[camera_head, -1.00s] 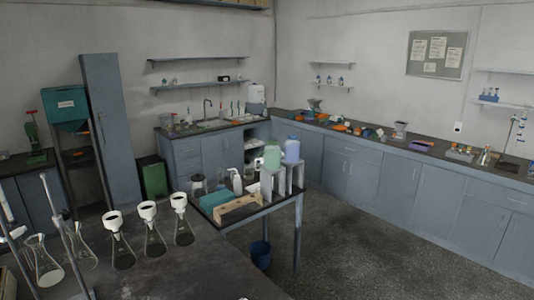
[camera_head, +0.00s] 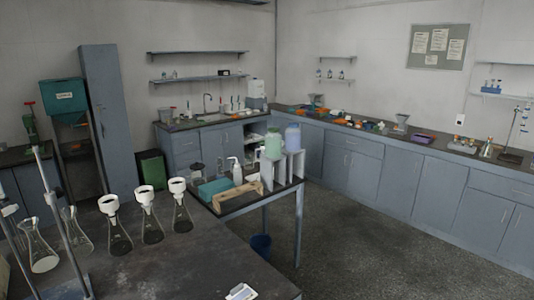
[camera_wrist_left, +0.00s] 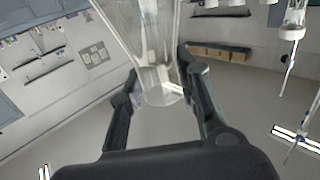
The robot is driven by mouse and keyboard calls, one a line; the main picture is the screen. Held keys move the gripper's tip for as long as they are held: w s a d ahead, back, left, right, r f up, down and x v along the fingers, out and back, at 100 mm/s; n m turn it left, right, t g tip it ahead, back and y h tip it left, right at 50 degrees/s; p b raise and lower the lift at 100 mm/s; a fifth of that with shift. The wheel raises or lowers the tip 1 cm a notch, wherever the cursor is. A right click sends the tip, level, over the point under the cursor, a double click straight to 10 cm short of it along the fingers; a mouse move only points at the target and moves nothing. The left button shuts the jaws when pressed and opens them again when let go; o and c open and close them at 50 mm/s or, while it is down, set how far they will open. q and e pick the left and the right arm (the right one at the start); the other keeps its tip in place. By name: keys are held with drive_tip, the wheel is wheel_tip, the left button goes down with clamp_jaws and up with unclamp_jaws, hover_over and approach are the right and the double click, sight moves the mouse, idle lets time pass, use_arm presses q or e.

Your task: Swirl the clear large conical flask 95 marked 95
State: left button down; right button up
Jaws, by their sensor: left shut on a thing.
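In the left wrist view a large clear conical flask (camera_wrist_left: 148,22) stands between the fingers of my left gripper (camera_wrist_left: 158,64), which is shut on it at its narrow part. Its wide body runs out of the top of the picture, and a round rim shows lower down between the fingers. I cannot read a mark 95 on it. In the head view neither the held flask nor my left gripper shows. My right gripper is in neither view.
Several conical flasks (camera_head: 119,242), some with white funnels, stand on the dark near bench (camera_head: 190,265), beside metal stands (camera_head: 52,205). A small white item (camera_head: 240,292) lies at its front edge. A side table (camera_head: 240,205) holds bottles and a wooden rack.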

use_arm(q)
drive_tip(key=w+d+r+y+p, duration=0.1)
drive_tip(key=w+d+r, duration=0.1)
drive_tip(key=r, duration=0.3)
drive_tip(key=w+d+r+n+y+p, duration=0.1)
drive_tip(key=d+r+p, duration=0.1)
drive_tip(key=r, duration=0.4)
drive_tip(key=shift+w+d+n+y, duration=0.3)
drive_tip(key=shift+w+d, duration=0.05)
drive_tip(key=shift+d, duration=0.25)
idle(0.5)
drive_tip(key=shift+d, duration=0.1)
